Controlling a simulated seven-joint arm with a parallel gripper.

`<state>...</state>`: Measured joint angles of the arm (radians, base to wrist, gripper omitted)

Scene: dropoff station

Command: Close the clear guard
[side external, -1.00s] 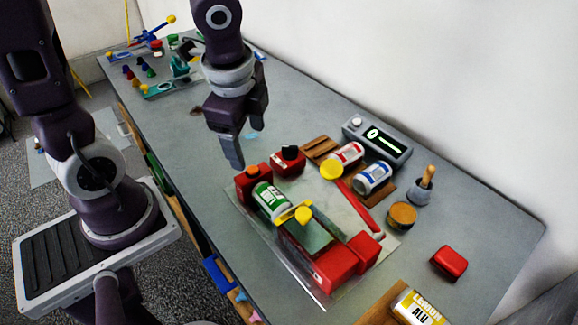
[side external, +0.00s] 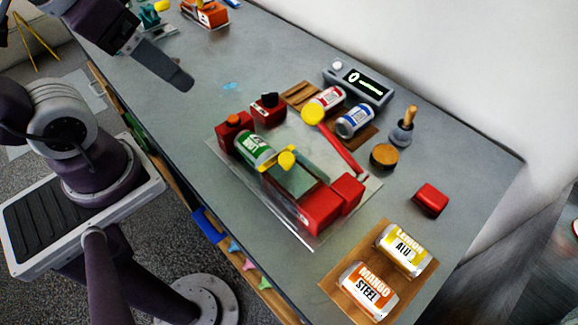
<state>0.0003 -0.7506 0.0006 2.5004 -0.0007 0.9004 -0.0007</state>
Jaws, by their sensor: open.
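The red crusher-like fixture (side external: 322,206) stands on a pale base plate (side external: 258,207) in the middle of the table. A greenish see-through panel, seemingly the clear guard (side external: 304,178), lies between its red blocks, with a yellow knob (side external: 287,159) at its upper edge. I cannot tell how far the panel is tilted. A green can (side external: 255,149) lies beside it, against the left red block (side external: 233,130). A red lever (side external: 338,148) with a yellow ball end reaches over the plate. My gripper (side external: 182,80) is open and empty, above the table to the upper left, apart from the fixture.
A grey display box (side external: 358,82) and red and blue cans (side external: 355,120) on a wooden rack stand behind. A wooden-handled tool (side external: 404,127), round tin (side external: 384,156) and red block (side external: 430,199) are right. Two cans lie on a front wooden tray (side external: 336,286).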

